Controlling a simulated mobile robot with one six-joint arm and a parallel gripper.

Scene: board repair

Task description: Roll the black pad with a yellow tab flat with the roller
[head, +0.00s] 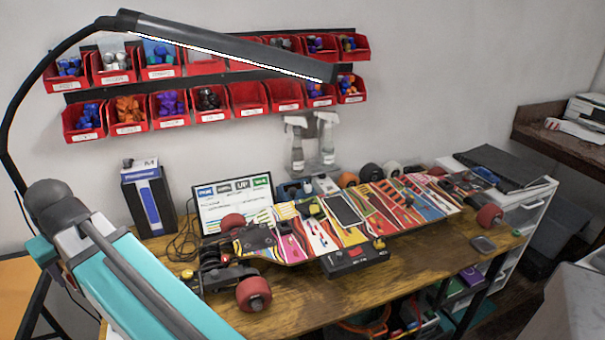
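A long, colourful skateboard deck (410,207) lies upside down across the workbench, with red wheels at its ends. A dark flat rectangle with a pale edge (344,209) lies on its middle; I cannot tell whether this is the black pad, and no yellow tab shows clearly on it. A small dark and yellow item (312,207) sits just left of it. Another dark patch (256,238) lies near the deck's left end. I cannot pick out the roller for certain. My teal arm link fills the lower left; my gripper is out of view.
The wooden bench (310,302) is bare at its front. A black box (352,259) stands at the deck's front edge. A lamp (230,45) reaches over from the left. A screen (233,197), a tall box (148,200) and spray bottles (297,150) stand behind. Red bins (250,97) hang above.

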